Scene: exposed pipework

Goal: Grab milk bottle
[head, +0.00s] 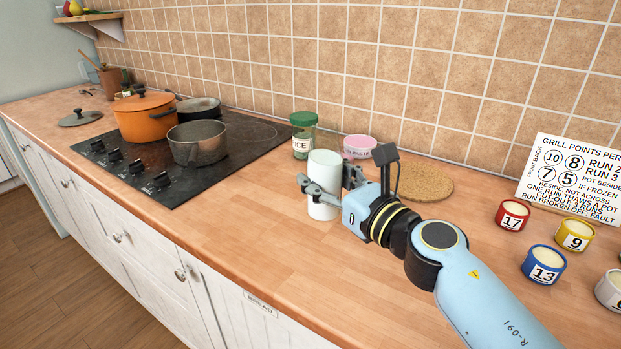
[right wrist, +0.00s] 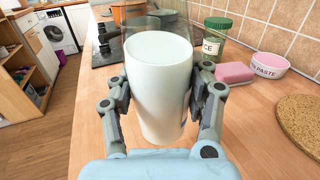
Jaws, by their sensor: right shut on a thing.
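A white, bottle-like upright container, which I take for the milk bottle (head: 324,172), stands on the wooden counter in the head view, right of the stove. It is plain white with a pale top, and no label shows. In the right wrist view the white bottle (right wrist: 160,85) fills the middle. My right gripper (head: 335,190) has its fingers on both sides of it, touching it. The fingers also show in the right wrist view (right wrist: 160,95), closed against its sides. The bottle's base appears on or very near the counter; I cannot tell if it is lifted. My left gripper is not in view.
Behind the bottle are a green-lidded jar (head: 303,133) and a pink bowl (head: 359,146). A cork mat (head: 425,182) lies to the right, with numbered tins (head: 513,215) and a sign (head: 572,175) beyond. The stove (head: 150,160) holds pots at left. The front counter is clear.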

